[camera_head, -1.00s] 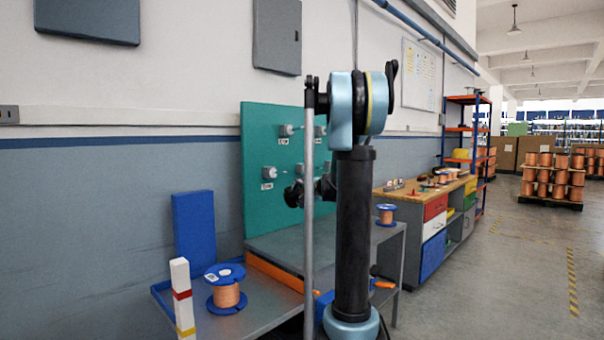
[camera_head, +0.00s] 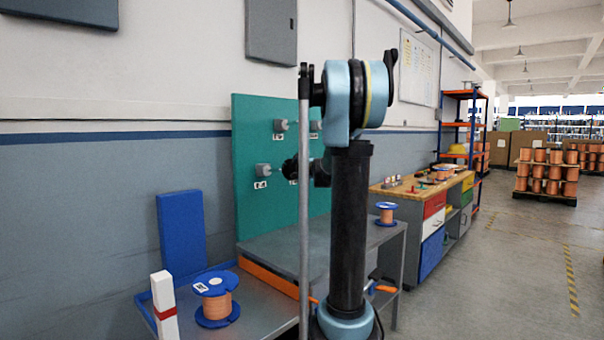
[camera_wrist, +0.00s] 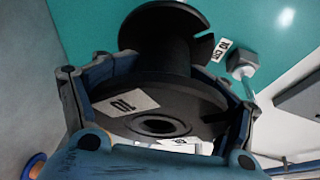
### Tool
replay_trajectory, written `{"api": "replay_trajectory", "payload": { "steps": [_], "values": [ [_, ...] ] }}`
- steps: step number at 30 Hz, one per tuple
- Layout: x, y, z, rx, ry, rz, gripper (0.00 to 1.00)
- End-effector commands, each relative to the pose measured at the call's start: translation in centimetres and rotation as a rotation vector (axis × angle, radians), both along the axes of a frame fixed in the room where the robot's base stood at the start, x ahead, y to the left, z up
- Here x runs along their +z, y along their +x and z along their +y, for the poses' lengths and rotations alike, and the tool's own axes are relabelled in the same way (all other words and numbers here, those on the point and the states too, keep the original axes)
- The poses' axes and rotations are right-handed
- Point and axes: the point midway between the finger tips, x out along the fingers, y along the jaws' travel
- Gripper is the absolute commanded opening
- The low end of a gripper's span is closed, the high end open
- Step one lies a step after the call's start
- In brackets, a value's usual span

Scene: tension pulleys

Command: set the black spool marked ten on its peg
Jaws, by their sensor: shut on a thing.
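The black spool (camera_wrist: 178,84) fills the middle of the wrist view, its near flange bearing a white label marked 10. My gripper (camera_wrist: 158,106) is shut on this flange, with fingers on both sides. A grey peg (camera_wrist: 242,66) stands on the teal board to the spool's upper right, beside a white label starting with 10. The spool is not around this peg. In the head view, a dark shape in front of the teal board (camera_head: 250,215) is partly hidden by my arm; I cannot tell spool from gripper there. Another peg (camera_head: 264,170) shows left of it.
A grey table (camera_head: 270,315) stands below the board, with a copper-wound blue spool (camera_head: 218,305), a red-banded white post (camera_head: 164,310) and an upright blue panel (camera_head: 181,232). Another blue-flanged spool (camera_head: 386,213) stands at right. Open floor lies at the right.

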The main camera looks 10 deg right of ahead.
Motion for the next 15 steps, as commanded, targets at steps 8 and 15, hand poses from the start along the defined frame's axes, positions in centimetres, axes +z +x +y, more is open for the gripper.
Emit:
{"api": "replay_trajectory", "payload": {
  "steps": [8, 15],
  "values": [
    [-0.3, 1.8, 1.5, 0.002, 0.0, 0.0, 0.45],
    [-0.5, 2.8, 2.2, 0.001, -0.001, 0.0, 0.45]
  ]
}}
